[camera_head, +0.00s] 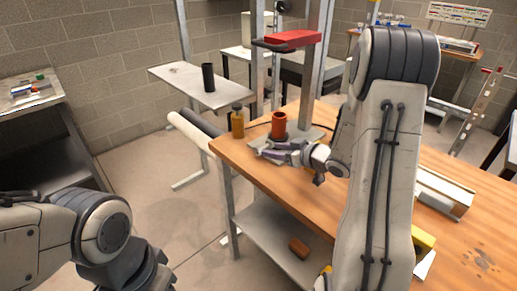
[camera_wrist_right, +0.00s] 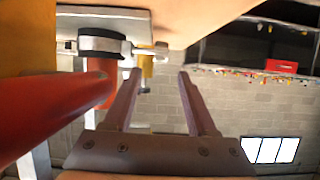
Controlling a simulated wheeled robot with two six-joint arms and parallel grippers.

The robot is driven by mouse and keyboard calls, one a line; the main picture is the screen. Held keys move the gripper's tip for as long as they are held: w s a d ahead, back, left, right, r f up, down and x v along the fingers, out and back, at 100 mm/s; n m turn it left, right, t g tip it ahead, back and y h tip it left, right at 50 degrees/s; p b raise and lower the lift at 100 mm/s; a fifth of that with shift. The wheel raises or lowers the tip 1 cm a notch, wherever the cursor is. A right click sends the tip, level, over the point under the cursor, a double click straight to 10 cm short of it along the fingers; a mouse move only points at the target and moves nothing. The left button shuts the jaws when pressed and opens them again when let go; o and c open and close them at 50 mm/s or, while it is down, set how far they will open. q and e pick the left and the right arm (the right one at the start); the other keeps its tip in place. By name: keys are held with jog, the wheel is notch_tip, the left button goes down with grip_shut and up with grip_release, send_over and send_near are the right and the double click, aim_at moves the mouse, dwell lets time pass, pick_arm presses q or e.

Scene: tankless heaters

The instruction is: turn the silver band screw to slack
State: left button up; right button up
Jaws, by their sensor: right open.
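An orange-red upright pipe (camera_head: 279,125) stands on a grey plate on the wooden bench. In the right wrist view, which is inverted, a silver band (camera_wrist_right: 103,43) with a dark collar goes around the pipe (camera_wrist_right: 100,68). The band's screw (camera_wrist_right: 160,50) sticks out to the right of it. My right gripper (camera_head: 266,149) is low beside the pipe. In the wrist view its two fingers (camera_wrist_right: 158,76) are open, with nothing held; the screw appears just beyond their tips, nearer the left finger. Contact is not visible. My left arm shows at lower left; its gripper is out of view.
An amber bottle (camera_head: 237,122) stands left of the pipe near the bench edge. A metal post with a red part (camera_head: 293,40) rises behind. A blurred red bar (camera_wrist_right: 45,118) fills the left of the wrist view. The wooden bench (camera_head: 258,173) is bare in front of my gripper.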

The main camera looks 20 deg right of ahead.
aim_at(259, 147)
jog(key=x, duration=0.8)
jog(key=shift+w+a+f, duration=0.1)
jog(key=shift+w, duration=0.05)
grip_shut()
